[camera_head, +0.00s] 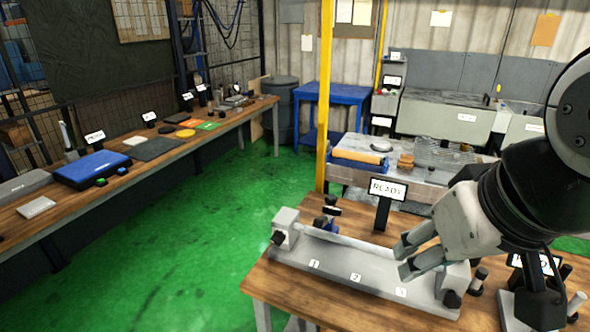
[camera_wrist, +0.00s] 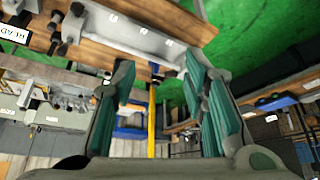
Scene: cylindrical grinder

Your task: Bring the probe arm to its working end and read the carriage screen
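The grinder's grey bed (camera_head: 350,270), marked 1, 2 and 3, lies on the wooden table with an end block at each end. A pale bar runs above it. My gripper (camera_head: 402,259) is open above the bed's right half, near mark 3.
A small dark-framed display (camera_head: 530,264) and several short posts stand at the table's right, partly behind my arm. A long bench (camera_head: 187,143) with several items runs along the left wall. Green floor (camera_head: 215,225) lies clear between the bench and table.

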